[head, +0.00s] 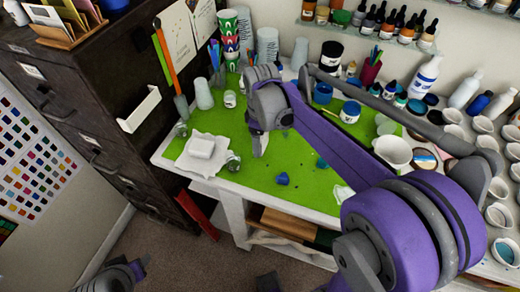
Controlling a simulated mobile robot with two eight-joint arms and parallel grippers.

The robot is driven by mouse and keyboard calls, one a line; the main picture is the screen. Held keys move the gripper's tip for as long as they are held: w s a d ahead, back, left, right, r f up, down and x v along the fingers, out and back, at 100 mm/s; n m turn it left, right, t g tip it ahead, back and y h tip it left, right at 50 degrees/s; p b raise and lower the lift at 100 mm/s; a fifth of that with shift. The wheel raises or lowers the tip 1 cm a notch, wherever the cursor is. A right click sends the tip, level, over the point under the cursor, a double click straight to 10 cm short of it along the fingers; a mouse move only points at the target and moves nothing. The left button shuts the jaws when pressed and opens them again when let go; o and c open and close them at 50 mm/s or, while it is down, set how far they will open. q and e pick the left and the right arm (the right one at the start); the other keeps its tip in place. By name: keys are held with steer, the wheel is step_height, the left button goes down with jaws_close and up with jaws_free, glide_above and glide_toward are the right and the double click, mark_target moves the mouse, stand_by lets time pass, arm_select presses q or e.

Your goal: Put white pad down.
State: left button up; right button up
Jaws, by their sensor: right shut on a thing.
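My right gripper (257,128) points down over the green mat (285,160) on the table. It is shut on a thin white pad (259,146), seen nearly edge-on and partly hidden by the fingers. I cannot tell if the pad's lower edge touches the mat. A thicker white block (201,146) lies on white sheets (199,163) to the left of this gripper. My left gripper (138,268) is low at the bottom left, away from the table; its jaws are too unclear to read.
Small glass jars (233,161) stand beside the white sheets. Blue lumps (282,179) lie on the mat. Cups, bottles and a white bowl (392,151) crowd the back and right. A dark cabinet (90,90) stands at the left.

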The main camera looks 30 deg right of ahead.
step_height(320, 180, down, 4)
steer(key=shift+f, duration=0.1)
steer(key=shift+f, duration=0.1)
steer(key=o, duration=1.5)
